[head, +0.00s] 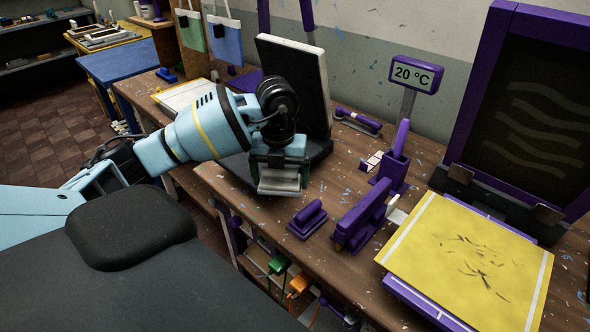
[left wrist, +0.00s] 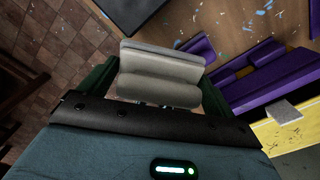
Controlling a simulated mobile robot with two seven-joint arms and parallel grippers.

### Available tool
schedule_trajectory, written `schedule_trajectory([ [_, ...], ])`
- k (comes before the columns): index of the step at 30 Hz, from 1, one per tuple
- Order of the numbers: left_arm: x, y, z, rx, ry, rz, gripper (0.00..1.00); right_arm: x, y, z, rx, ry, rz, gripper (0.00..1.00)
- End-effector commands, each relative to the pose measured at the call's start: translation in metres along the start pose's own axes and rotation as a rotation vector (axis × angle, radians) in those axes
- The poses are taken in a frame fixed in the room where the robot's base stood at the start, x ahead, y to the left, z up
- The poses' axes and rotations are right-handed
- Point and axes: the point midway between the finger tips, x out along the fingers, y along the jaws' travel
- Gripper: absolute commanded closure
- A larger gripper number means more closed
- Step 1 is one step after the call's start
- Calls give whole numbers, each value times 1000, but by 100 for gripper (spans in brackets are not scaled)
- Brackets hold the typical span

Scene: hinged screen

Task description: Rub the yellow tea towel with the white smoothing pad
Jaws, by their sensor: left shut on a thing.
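The yellow tea towel (head: 440,245) lies flat on the purple-edged base of the hinged screen at the right of the bench, with dark creases or marks across it. Its edge also shows at the right of the left wrist view (left wrist: 272,132). My left gripper (head: 279,166) is shut on the white smoothing pad (head: 279,183) and holds it at the bench's front edge, well left of the towel. In the left wrist view the pad (left wrist: 162,62) sits between the green fingers. My right gripper is not in view.
The dark hinged screen (head: 530,125) stands raised behind the towel. A purple clamp-like tool (head: 362,215) and a small purple block (head: 307,219) stand between my gripper and the towel. A dark upright panel (head: 295,80) is behind my gripper. A temperature sign (head: 415,75) reads 20 °C.

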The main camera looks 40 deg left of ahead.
Motion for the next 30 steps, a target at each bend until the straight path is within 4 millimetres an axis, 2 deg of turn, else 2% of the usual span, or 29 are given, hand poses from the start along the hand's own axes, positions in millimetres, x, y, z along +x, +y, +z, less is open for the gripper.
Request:
schedule_trajectory([
  [5,0,-2,-9,374,-3,1,28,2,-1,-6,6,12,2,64],
  [30,10,-28,-67,2213,1,1,28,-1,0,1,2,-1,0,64],
])
